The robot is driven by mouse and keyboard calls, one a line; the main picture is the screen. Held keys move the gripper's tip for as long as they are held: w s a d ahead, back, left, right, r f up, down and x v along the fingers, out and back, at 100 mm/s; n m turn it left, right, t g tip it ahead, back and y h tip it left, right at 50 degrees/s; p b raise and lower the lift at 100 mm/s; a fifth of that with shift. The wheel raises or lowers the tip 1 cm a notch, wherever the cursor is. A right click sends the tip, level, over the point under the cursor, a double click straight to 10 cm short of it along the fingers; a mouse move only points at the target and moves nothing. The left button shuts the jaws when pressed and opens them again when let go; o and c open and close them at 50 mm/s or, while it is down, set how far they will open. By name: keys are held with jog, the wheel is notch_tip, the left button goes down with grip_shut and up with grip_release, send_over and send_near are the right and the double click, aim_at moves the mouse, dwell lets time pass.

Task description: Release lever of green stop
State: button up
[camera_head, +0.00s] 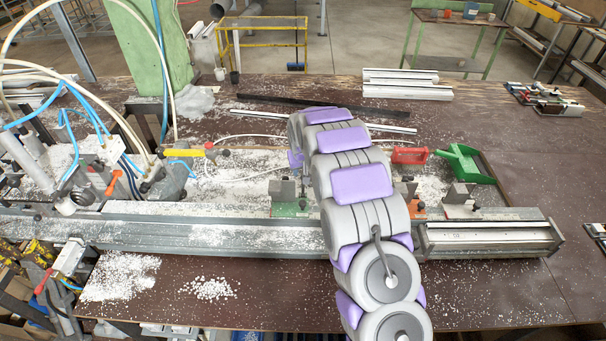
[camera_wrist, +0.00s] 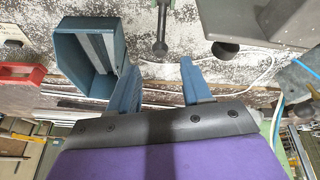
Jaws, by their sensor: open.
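The green stop (camera_head: 289,208) sits on the grey rail, left of my arm in the head view. Its base is green with grey blocks on top, and my arm covers its right side. A small dark lever (camera_head: 303,203) shows on it. My gripper is mostly hidden behind my arm in the head view. In the wrist view my gripper (camera_wrist: 155,82) is open, with blue-grey fingers and nothing between them. A dark rod with a round end (camera_wrist: 160,48) shows just beyond the gap, apart from the fingers. I cannot tell whether it is the stop's lever.
An orange-based stop (camera_head: 417,212) and another grey block (camera_head: 459,195) stand on the rail right of my arm. A red tray (camera_head: 409,155) and a green scoop (camera_head: 463,163) lie behind. Hoses and fittings crowd the left. White granules cover much of the bench.

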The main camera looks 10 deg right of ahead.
jog(key=v, duration=0.9)
jog(key=shift+r, duration=0.25)
jog(key=shift+s, duration=0.1)
jog(key=s+d+r+g+b, duration=0.1)
jog(key=s+r+g+b, duration=0.15)
jog(key=s, duration=1.15)
jog(key=s+d+r+g+b, duration=0.15)
jog(key=s+r, duration=0.25)
jog(key=s, duration=1)
jog(key=s+a+f+m+g+b, duration=0.1)
jog(key=s+f+g+b, duration=0.1)
jog(key=s, duration=2.2)
jog(key=shift+s+a+f+y+b, duration=0.2)
jog(key=shift+f+y+b, duration=0.1)
jog(key=shift+f+b, duration=0.35)
